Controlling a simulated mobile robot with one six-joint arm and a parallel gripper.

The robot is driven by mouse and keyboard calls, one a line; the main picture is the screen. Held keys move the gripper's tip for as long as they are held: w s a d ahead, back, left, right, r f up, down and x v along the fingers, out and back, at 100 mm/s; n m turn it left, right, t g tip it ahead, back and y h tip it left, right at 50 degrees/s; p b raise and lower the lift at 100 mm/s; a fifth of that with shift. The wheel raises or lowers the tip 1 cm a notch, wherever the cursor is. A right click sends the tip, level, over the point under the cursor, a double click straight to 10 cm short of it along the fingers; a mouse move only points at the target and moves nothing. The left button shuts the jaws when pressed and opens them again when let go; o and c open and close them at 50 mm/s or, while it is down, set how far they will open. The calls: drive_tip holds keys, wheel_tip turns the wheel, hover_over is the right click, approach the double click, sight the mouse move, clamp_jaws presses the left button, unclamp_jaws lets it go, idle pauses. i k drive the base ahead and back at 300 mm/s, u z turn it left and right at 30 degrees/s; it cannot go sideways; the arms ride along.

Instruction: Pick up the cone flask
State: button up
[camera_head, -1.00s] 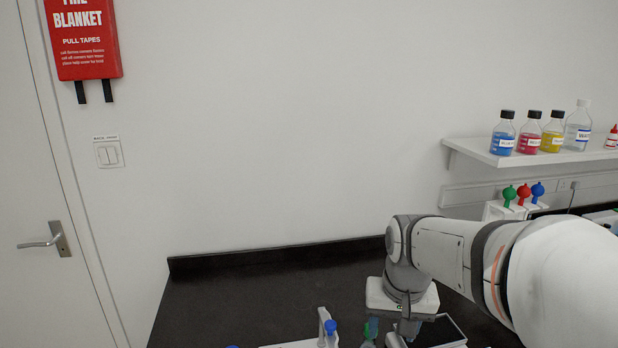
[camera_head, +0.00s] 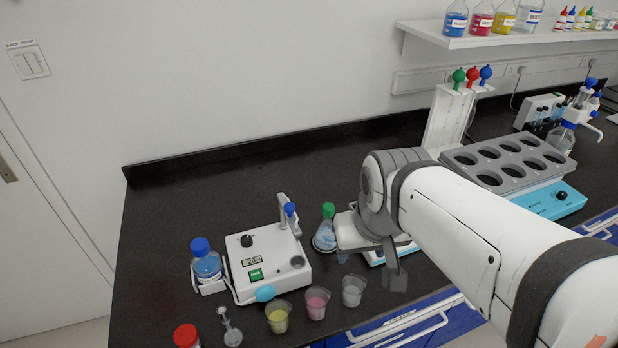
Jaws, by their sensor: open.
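A cone-shaped flask (camera_head: 325,238) with a green cap and a pale blue-white label or content stands upright on the black bench, just right of a white bench instrument. The end of my arm is close to its right and covers part of the space beside it. My gripper (camera_head: 396,276) points down over the front of the bench, to the right of the flask and apart from it. It is open, its fingers are small and partly blurred in this view, and I see nothing held in it.
The white instrument (camera_head: 268,262) stands left of the flask, with a blue-capped bottle (camera_head: 206,263) beside it. Cups of yellow (camera_head: 278,318), pink (camera_head: 317,303) and grey (camera_head: 353,291) liquid line the front. A grey rack (camera_head: 507,162) stands to the right. The back-left bench (camera_head: 190,205) is clear.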

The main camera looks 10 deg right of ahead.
sight(323, 238)
drive_tip(key=u, duration=0.7)
drive_tip(key=k, duration=1.05)
drive_tip(key=z, duration=0.65)
drive_tip(key=i, duration=1.05)
drive_tip(key=z, duration=0.05)
